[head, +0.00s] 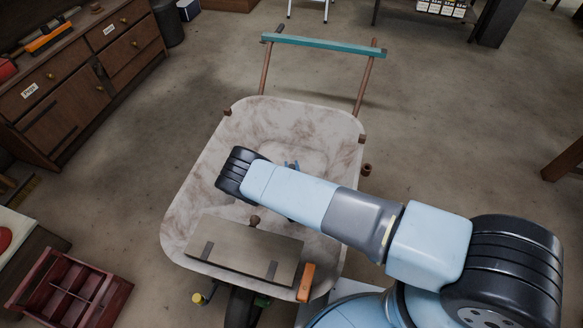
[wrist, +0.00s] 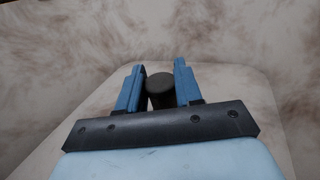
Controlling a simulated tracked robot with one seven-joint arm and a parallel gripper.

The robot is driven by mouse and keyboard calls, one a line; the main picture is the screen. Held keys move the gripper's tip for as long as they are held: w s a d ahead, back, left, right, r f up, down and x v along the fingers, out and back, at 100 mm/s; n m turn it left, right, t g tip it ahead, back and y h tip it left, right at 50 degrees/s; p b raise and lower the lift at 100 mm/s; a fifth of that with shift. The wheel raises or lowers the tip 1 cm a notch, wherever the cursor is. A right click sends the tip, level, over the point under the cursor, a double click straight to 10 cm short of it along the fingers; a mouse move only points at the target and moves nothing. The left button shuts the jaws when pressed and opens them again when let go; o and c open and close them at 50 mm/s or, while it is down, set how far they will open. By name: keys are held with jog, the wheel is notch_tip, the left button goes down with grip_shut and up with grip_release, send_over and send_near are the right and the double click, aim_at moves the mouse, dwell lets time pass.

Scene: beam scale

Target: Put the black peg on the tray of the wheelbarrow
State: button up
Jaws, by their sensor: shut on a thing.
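The wheelbarrow tray (head: 300,119) is pale with brownish stains and fills the middle of the head view. My arm reaches over it from the right. My gripper (head: 291,165) shows only as small blue finger parts above the tray; the arm hides most of it. In the wrist view my gripper's blue fingers (wrist: 158,88) are shut on the black peg (wrist: 160,93), a dark cylinder with its round end showing between them. The tray surface lies behind and around it. I cannot tell whether the peg touches the tray. The peg is hidden in the head view.
A grey-brown panel (head: 238,251) with dark straps and an orange block (head: 306,282) lie at the tray's near end. The teal handle bar (head: 322,45) is at the far end. A red compartment crate (head: 75,290) and wooden drawers (head: 65,100) stand left. The tray's far part is clear.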

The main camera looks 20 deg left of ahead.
jog(key=shift+f, duration=0.1)
jog(key=o, duration=1)
jog(key=v, duration=0.7)
jog(key=shift+s+d, duration=0.1)
jog(key=shift+s, duration=0.15)
jog(key=shift+r, duration=0.2)
